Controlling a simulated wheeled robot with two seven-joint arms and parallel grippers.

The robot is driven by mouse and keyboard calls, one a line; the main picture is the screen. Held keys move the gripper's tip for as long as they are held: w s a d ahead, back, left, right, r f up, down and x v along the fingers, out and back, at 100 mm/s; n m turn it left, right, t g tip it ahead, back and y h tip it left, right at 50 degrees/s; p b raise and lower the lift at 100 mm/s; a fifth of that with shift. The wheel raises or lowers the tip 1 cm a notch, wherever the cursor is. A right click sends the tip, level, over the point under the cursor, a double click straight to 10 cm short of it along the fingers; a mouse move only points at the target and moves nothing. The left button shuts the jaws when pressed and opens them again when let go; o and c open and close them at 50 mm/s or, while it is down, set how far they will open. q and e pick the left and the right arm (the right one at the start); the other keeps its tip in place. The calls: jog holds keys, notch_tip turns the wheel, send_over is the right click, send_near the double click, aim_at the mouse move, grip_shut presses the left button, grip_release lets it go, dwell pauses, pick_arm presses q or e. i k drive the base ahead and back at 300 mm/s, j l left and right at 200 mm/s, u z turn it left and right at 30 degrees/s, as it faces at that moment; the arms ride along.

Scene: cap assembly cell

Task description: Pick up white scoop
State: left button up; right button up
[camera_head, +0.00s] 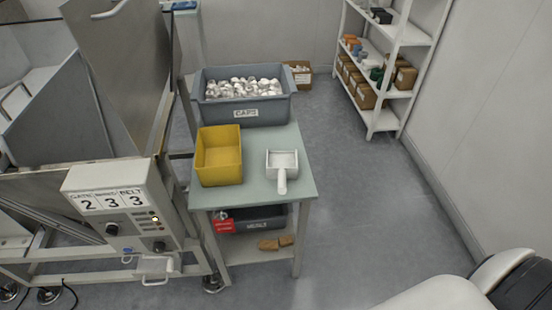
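The white scoop (282,169) lies on the right part of a pale green table top, its open tray toward the back and its handle pointing to the table's front edge. Nothing touches it, and its tray looks empty. No gripper shows in the head view. Only a white and black part of my own body shows at the bottom right corner.
A yellow bin (219,157) stands left of the scoop on the table (255,188). Behind is a grey CAPS crate (283,108) full of white caps. A machine with a control box (118,211) stands left. A shelf (381,121) stands back right. The floor right of the table is clear.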

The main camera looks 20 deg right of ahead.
aim_at(282, 170)
jog(key=i+j+u, duration=0.3)
jog(key=u, duration=0.15)
jog(key=j+z, duration=0.1)
jog(key=z, duration=1.45)
jog(key=i+l, duration=0.5)
jog(key=l, duration=0.2)
